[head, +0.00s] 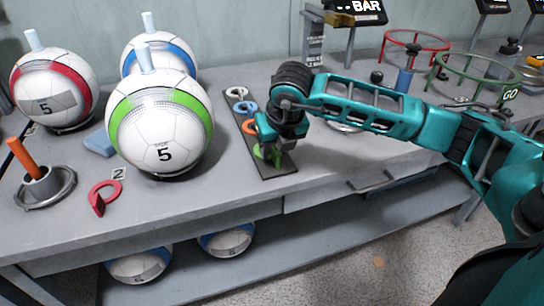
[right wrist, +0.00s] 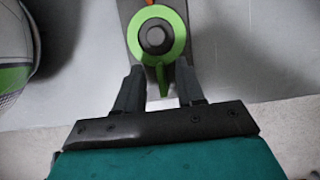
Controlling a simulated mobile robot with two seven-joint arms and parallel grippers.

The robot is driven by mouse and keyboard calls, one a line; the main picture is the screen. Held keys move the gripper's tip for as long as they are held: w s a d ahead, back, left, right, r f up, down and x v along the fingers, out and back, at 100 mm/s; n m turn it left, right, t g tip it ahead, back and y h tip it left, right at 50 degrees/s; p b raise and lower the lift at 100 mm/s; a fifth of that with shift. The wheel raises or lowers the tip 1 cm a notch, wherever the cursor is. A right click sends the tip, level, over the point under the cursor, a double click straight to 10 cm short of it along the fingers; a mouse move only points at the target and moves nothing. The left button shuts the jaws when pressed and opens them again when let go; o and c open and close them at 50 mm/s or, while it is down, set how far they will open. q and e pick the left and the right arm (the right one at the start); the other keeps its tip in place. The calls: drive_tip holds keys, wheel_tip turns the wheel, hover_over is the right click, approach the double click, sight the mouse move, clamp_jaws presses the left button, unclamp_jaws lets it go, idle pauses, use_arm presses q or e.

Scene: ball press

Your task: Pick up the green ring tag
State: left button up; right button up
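The green ring tag (right wrist: 172,30) lies around a dark peg at the near end of the dark tag board, and its tab points toward my right gripper (right wrist: 160,80) in the right wrist view. The two fingers are apart, one on each side of the tab; I cannot tell whether they touch it. In the head view the green ring tag (head: 268,152) is partly hidden under my right gripper (head: 270,150), which points down at the board. My left gripper is not in view.
The dark board (head: 280,172) also holds white, blue and orange tags behind my right gripper. A ball with green bands (head: 165,150) stands close left of the board. The table front right of the board is clear.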

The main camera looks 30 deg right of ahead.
drive_tip(key=shift+w+d+f, duration=0.1)
drive_tip(key=shift+w+f, duration=0.15)
drive_tip(key=shift+f, duration=0.3)
clamp_jaws()
